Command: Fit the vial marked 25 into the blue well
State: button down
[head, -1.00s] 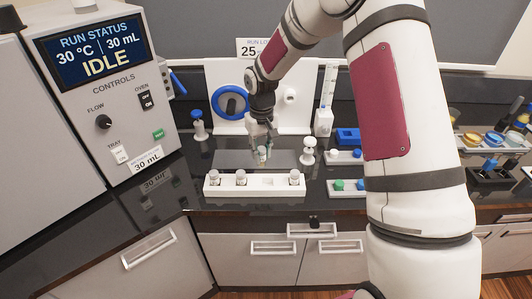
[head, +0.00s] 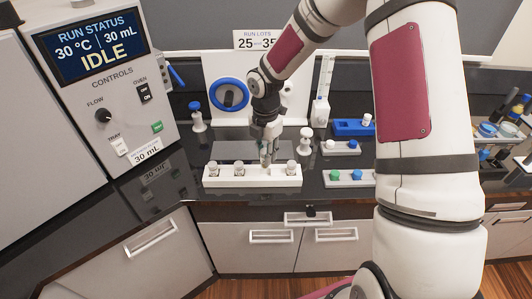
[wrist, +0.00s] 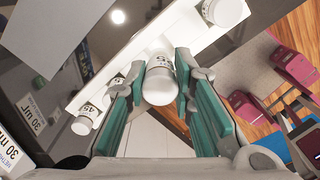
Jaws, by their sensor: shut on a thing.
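My gripper (head: 266,157) is shut on a white vial (wrist: 158,82), which shows between the green finger pads in the wrist view. Its label is partly turned away, and I cannot read its number surely. In the head view the vial hangs at the white rack (head: 252,181), between the second and the last standing vial; I cannot tell whether it touches the rack. The rack holds a left vial (head: 212,170), a second vial (head: 239,170) and a right vial (head: 291,168). A blue block (head: 350,128) stands at the back right; I cannot tell whether it has the blue well.
A white panel with a blue ring (head: 229,95) stands behind the rack. A white knobbed post (head: 305,141) stands right of my gripper. The control cabinet (head: 100,80) reads IDLE at left.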

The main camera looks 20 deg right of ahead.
jog(key=shift+n, duration=0.3)
jog(key=shift+f, duration=0.15)
jog(key=shift+f+b, duration=0.65)
jog(key=shift+f, duration=1.7)
jog(key=c, duration=1.3)
grip_release()
notch_tip(320, 180, up, 12)
jog(key=shift+s+r, duration=0.1)
